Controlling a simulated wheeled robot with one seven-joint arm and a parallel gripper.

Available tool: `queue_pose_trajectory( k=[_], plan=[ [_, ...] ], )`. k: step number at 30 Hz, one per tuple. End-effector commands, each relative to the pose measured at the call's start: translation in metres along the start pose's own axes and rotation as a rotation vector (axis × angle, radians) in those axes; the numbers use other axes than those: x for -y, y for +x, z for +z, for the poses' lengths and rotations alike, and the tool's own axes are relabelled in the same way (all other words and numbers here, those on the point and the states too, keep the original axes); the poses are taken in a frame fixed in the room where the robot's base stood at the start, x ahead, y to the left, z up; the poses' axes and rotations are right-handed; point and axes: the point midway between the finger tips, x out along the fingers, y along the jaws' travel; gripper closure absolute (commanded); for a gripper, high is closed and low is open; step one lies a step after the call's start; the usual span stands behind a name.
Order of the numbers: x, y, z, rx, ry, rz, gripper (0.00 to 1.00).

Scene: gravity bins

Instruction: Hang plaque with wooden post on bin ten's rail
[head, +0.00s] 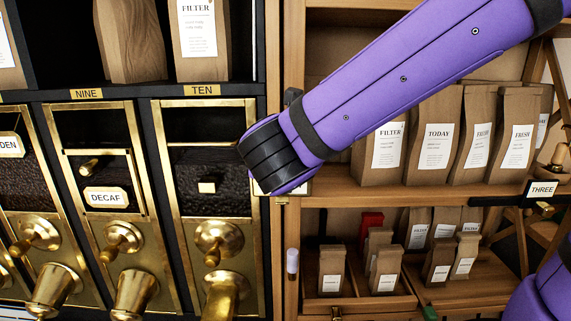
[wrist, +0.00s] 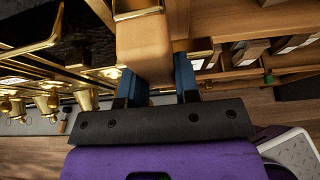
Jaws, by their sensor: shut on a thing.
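My gripper (wrist: 158,78) is shut on a tan wooden block (wrist: 144,48), held between its two blue fingers in the wrist view. A brass edge shows at the block's far end; whether this is the plaque's post, and any lettering on it, I cannot tell. In the head view my purple arm reaches in from the upper right and hides the gripper. Bin ten, under its TEN label (head: 203,90), has a brass frame (head: 167,200) and a thin brass rail (head: 205,146) across its front. A small brass block (head: 207,186) sits below the rail. My wrist covers bin ten's right edge.
Bin nine, left of bin ten, carries a DECAF plaque (head: 106,197) below a brass peg (head: 95,164). Brass knobs (head: 220,240) and spouts jut out below the windows.

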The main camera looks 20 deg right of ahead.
Motion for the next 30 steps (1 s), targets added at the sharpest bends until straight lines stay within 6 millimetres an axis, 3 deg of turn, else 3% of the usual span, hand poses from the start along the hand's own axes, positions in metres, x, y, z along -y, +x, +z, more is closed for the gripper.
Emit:
queue_pose_trajectory(
  k=[30],
  plan=[
    [-0.079,0.001,0.0,-0.001,0.0,0.0,1.0]
  ],
)
